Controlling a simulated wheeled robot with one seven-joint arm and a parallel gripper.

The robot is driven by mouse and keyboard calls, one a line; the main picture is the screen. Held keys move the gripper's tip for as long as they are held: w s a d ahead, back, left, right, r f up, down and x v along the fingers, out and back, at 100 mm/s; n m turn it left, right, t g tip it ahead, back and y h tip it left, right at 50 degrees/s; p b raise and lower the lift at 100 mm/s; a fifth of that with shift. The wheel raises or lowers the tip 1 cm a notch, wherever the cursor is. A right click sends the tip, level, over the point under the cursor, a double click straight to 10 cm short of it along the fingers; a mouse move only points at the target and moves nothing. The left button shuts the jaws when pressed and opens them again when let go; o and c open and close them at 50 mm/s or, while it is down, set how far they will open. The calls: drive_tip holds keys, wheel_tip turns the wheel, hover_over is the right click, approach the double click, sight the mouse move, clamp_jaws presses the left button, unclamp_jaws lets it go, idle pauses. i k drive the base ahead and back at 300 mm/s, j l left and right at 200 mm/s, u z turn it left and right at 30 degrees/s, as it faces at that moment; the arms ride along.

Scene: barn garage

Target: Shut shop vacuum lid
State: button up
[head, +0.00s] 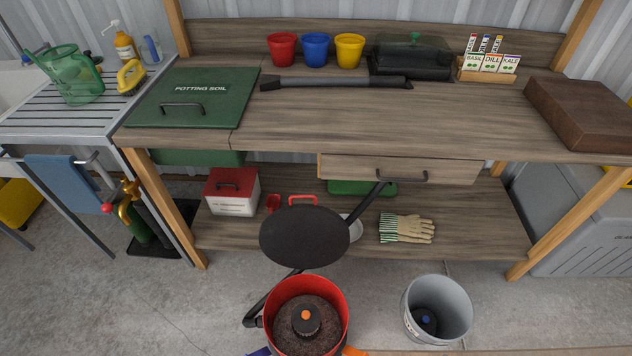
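The shop vacuum stands on the floor at the bottom of the head view. Its red drum (345,312) is open at the top, showing a brownish inside and a black round part with an orange centre (306,315). The round black lid (304,236) is raised, tilted up behind the drum opening, with a red handle (302,197) showing above its upper edge. A black wand (373,200) runs slantwise behind the lid. My gripper does not show clearly; small purple and orange pieces at the bottom edge cannot be identified.
Behind is a wooden workbench (450,115) with a lower shelf (480,215) holding gloves (406,228) and a red-and-white box (231,192). Floor at left is mostly clear.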

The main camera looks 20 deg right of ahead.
sight(298, 236)
drive_tip(key=u, duration=1.1)
drive_tip(key=i+u, duration=0.3)
drive_tip(key=i, duration=1.2)
drive_tip(key=i+j+z, duration=0.1)
drive_tip(key=i, duration=0.75)
drive_tip(key=i+j+z, duration=0.1)
drive_tip(key=i, duration=0.8)
drive_tip(key=i+z, duration=0.1)
drive_tip(key=z, duration=2.2)
